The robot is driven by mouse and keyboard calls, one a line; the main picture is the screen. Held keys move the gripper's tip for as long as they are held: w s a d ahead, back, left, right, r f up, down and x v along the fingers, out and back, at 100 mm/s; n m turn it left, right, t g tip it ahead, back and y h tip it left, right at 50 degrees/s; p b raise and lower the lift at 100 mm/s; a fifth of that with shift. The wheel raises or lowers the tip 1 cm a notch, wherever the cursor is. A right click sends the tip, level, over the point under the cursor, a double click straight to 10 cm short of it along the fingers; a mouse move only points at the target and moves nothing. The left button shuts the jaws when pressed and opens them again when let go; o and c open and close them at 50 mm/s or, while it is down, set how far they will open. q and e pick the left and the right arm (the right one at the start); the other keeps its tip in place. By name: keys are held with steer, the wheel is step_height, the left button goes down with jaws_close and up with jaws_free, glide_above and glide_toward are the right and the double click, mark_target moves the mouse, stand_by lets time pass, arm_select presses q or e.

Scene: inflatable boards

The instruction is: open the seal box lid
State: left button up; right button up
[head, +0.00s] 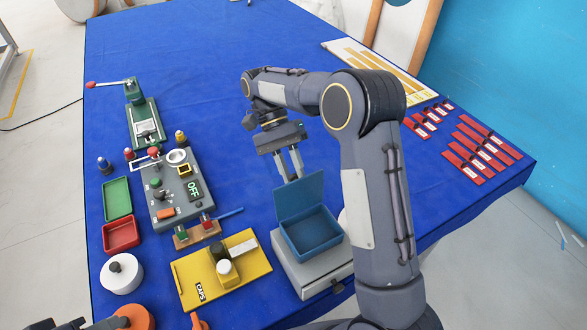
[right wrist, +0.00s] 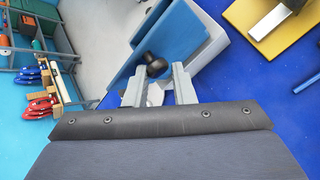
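The seal box (head: 312,236) is an open blue tray on a grey base at the table's near edge. Its blue lid (head: 300,195) stands raised, roughly upright, along the far side. In the right wrist view the blue lid (right wrist: 167,62) shows with a black knob (right wrist: 153,65) in front of the fingertips. My right gripper (head: 291,166) is just beyond the lid, pointing down at it. Its fingers (right wrist: 155,80) are apart; I cannot tell whether they touch the lid. A dark part of my left gripper (head: 62,325) shows at the bottom left edge, its fingers unclear.
Left of the box lie a yellow board (head: 205,283) and a grey control panel (head: 180,195) marked OFF. Green (head: 117,199) and red (head: 120,235) trays are farther left. Red-labelled pieces (head: 480,150) lie at right. The table's far middle is clear.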

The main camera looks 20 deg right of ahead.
steer(key=o, duration=0.4)
steer(key=shift+a+f, duration=0.45)
steer(key=shift+f, duration=0.1)
steer(key=shift+o, duration=0.2)
steer(key=shift+s+d, duration=0.1)
steer(key=shift+d+r, duration=0.1)
